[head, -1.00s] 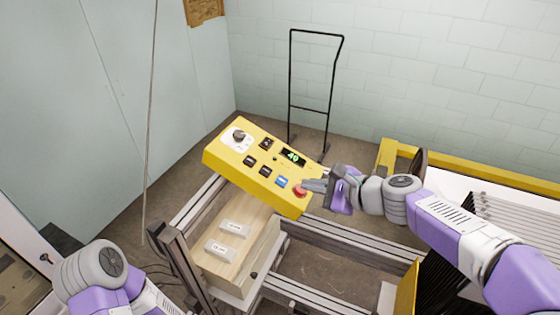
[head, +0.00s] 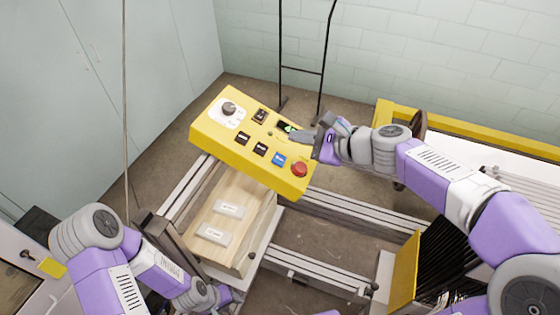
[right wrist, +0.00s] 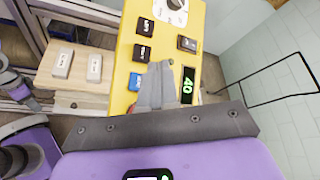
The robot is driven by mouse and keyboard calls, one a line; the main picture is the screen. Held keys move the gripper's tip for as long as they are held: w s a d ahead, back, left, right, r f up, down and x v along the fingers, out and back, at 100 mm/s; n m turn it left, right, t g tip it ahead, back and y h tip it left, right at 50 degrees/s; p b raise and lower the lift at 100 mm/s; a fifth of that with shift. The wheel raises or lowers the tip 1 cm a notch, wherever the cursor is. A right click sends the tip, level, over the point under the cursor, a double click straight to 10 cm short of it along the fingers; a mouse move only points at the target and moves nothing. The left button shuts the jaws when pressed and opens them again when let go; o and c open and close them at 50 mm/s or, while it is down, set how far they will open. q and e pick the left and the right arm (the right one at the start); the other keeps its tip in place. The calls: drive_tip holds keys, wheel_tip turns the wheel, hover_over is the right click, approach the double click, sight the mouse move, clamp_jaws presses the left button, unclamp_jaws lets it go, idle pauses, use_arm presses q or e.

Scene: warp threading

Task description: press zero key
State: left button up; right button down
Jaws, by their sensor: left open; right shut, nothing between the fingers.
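The yellow control panel (head: 215,140) is tilted at the middle of the head view, and its keys' labels are too small to read surely. It bears a black key (head: 260,116), two black keys (head: 242,139) (head: 260,149), a blue key (head: 278,159) and a red button (head: 299,169). Its display (right wrist: 187,88) shows green digits, seemingly 40. My right gripper (head: 294,136) is shut and empty over the panel by the display; contact cannot be told. In the right wrist view its fingers (right wrist: 158,70) lie between blue key and display. My left gripper (head: 222,296) is low at the bottom, its fingers unclear.
A black frame (head: 300,70) stands behind by the wall.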

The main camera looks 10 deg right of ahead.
sight(275, 154)
drive_tip(key=f+b, duration=0.1)
drive_tip(key=w+a+f+b, duration=0.1)
drive_tip(key=f, duration=0.1)
drive_tip(key=f+b, duration=0.2)
drive_tip(key=shift+w+a+f, duration=0.2)
drive_tip(key=shift+w+a, duration=0.1)
drive_tip(key=shift+w+a+f+b, duration=0.2)
drive_tip(key=shift+a+f+b, duration=0.1)
drive_tip(key=shift+f+b, duration=0.4)
idle(1.1)
drive_tip(key=shift+a+f+b, duration=0.15)
drive_tip(key=shift+f+b, duration=0.2)
drive_tip(key=shift+b, duration=0.05)
drive_tip(key=shift+w+a+f+b, duration=0.1)
drive_tip(key=shift+a+f+b, duration=0.05)
drive_tip(key=shift+f+b, duration=0.3)
idle(0.6)
drive_tip(key=shift+d+r+p, duration=0.3)
drive_tip(key=shift+r+p, duration=0.45)
drive_tip(key=shift+r, duration=0.1)
drive_tip(key=shift+r, duration=0.1)
